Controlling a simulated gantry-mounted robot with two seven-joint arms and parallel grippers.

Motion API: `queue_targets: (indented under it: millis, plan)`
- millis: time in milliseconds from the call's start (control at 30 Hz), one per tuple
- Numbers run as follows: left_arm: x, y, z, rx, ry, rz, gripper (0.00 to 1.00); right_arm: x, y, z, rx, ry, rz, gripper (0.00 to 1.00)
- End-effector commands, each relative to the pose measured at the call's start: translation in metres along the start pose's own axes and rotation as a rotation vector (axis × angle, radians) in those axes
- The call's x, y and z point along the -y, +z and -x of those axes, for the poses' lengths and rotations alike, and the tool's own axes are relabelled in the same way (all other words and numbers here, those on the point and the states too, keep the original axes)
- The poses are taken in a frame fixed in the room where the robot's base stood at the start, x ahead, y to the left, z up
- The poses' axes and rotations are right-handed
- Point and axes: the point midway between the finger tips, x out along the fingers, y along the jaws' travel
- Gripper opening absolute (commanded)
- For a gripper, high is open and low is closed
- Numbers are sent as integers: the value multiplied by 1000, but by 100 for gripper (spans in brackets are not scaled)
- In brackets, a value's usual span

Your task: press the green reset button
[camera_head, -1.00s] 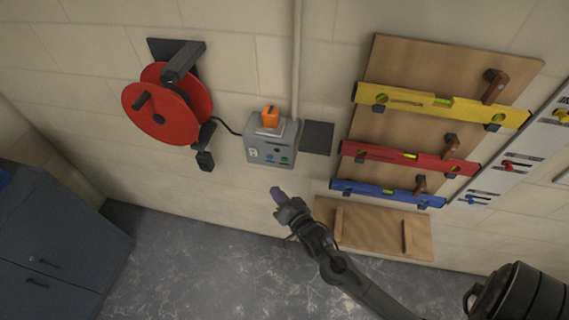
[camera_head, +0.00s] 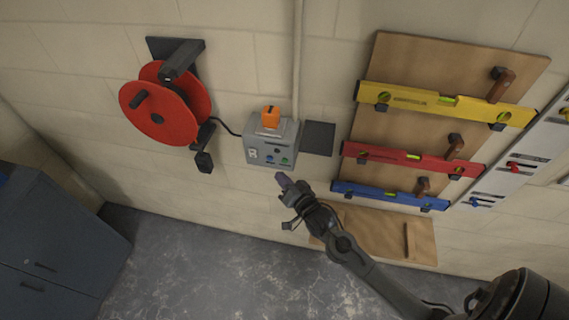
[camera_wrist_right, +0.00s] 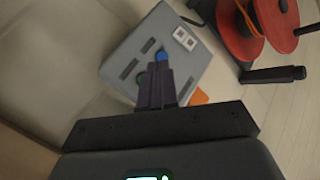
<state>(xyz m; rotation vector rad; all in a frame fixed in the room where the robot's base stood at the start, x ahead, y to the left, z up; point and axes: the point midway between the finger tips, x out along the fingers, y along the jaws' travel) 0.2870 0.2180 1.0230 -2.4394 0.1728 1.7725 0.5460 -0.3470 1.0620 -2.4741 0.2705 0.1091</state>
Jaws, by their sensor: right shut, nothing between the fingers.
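The green button (camera_head: 284,161) is a small round spot at the lower right of the grey control box's front (camera_head: 256,151) on the wall. A blue button (camera_head: 270,159) sits to its left. My right gripper (camera_head: 282,180) is shut and empty, with its purple fingertips just below the box in the head view. In the right wrist view, the fingers (camera_wrist_right: 158,72) point at the box face. The green button (camera_wrist_right: 141,79) there is partly hidden at their left side, and the blue button (camera_wrist_right: 162,55) shows just past the tips. I cannot tell any contact.
An orange part (camera_head: 271,116) stands on top of the box. A red cable reel (camera_head: 160,110) hangs to the left and a dark plate (camera_head: 319,138) to the right. Yellow (camera_head: 420,101), red (camera_head: 385,156) and blue levels hang on a wooden board. Wall below the box is bare.

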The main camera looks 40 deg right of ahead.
Motion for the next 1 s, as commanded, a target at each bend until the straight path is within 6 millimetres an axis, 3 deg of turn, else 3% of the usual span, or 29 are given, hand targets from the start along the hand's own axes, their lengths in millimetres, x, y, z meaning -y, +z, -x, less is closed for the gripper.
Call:
queue_targets:
  millis: [333, 1000]
  plan:
    - [-1, 0, 0, 1, 3, 3, 43, -12, -12, -17, 0, 1, -1, 0]
    - [2, 1, 0, 2, -7, -9, 43, -13, -13, -19, 0, 0, -1, 0]
